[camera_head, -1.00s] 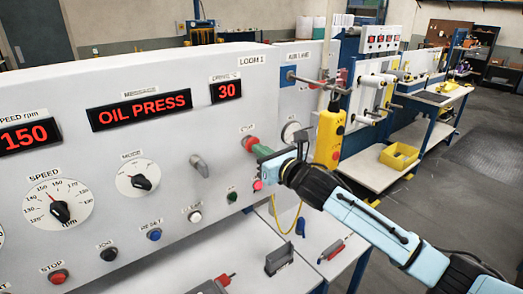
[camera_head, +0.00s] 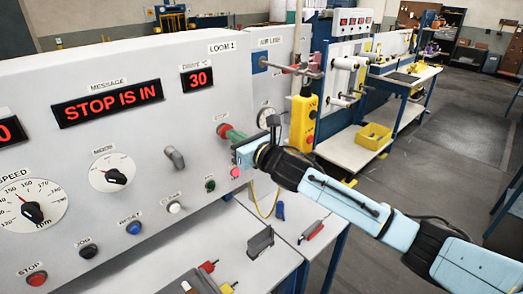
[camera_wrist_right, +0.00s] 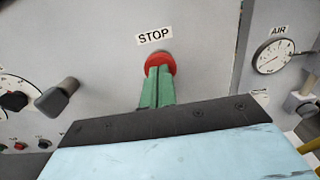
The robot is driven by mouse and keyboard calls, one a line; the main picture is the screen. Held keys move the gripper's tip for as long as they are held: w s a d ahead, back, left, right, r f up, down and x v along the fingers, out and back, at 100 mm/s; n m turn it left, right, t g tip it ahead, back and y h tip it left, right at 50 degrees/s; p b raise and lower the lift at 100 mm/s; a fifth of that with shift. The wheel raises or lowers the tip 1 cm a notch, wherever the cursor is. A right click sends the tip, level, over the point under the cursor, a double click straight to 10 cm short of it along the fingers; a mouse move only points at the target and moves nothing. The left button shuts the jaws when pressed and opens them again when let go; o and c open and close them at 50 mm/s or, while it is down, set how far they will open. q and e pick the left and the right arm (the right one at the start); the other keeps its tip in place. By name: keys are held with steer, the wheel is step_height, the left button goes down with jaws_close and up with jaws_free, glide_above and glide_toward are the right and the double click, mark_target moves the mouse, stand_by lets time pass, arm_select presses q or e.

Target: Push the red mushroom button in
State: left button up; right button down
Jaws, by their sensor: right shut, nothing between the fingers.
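The red mushroom button (camera_head: 224,130) is on the light grey loom panel, right of the grey handle. In the right wrist view the red button (camera_wrist_right: 160,62) sits under a STOP label (camera_wrist_right: 154,35). My right gripper (camera_head: 232,136) is shut and empty. Its green fingertips (camera_wrist_right: 157,80) lie together against the button's face and cover its lower middle. My left gripper does not show.
A yellow pendant box (camera_head: 303,122) hangs just right of my right gripper. A grey handle (camera_head: 175,157) sticks out to the left. Below are small buttons and a white shelf (camera_head: 290,215) with tools on it. An air gauge (camera_wrist_right: 274,56) is right of the button.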

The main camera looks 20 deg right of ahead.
arm_select(q)
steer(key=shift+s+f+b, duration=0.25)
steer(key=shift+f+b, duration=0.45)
steer(key=shift+b, duration=0.25)
arm_select(e)
steer(key=v, duration=1.3)
steer(key=shift+f, duration=0.2)
steer(key=shift+s, duration=0.2)
